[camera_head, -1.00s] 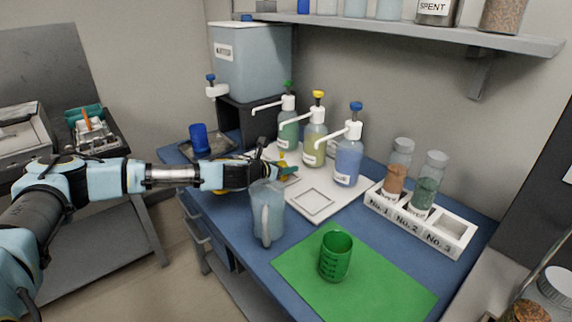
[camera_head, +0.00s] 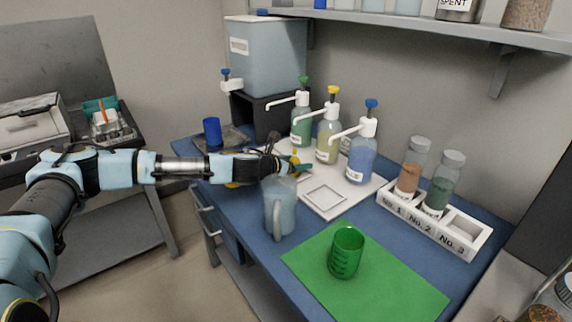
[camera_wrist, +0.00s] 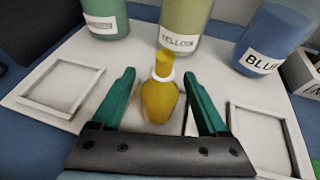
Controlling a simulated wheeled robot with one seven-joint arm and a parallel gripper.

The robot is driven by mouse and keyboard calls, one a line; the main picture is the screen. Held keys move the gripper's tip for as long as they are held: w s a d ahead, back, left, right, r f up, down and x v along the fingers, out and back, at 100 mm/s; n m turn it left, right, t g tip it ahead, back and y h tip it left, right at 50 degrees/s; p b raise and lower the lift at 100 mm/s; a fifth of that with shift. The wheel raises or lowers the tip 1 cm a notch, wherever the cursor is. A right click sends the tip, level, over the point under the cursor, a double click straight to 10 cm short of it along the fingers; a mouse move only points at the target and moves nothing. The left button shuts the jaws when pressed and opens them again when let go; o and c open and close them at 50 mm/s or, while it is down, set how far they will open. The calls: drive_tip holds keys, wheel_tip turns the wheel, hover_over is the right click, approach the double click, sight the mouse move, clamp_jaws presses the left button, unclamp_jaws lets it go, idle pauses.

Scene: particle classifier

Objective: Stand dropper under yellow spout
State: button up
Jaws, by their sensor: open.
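The dropper (camera_wrist: 158,103) has an amber bulb, a white ring and a yellow top. In the wrist view it stands upright on the white tray (camera_wrist: 45,120), in front of the yellow-labelled bottle (camera_wrist: 184,30). In the head view only its yellow top (camera_head: 295,155) shows, below the white spout (camera_head: 318,116) of the yellow-capped bottle (camera_head: 328,140). My gripper (camera_wrist: 157,78) is open, with green fingers on either side of the dropper and gaps to it. In the head view my gripper (camera_head: 294,165) is at the tray's left side, partly hiding the dropper.
Green- (camera_head: 301,127) and blue-capped (camera_head: 362,158) pump bottles flank the yellow one. A translucent pitcher (camera_head: 280,208) stands close in front of my gripper. A green cup (camera_head: 346,252) stands on a green mat (camera_head: 390,290). A labelled rack (camera_head: 430,222) holds two jars at right.

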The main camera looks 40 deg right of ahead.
drive_tip(key=b+v, duration=0.2)
drive_tip(key=v, duration=0.9)
drive_tip(key=shift+w+a, duration=0.1)
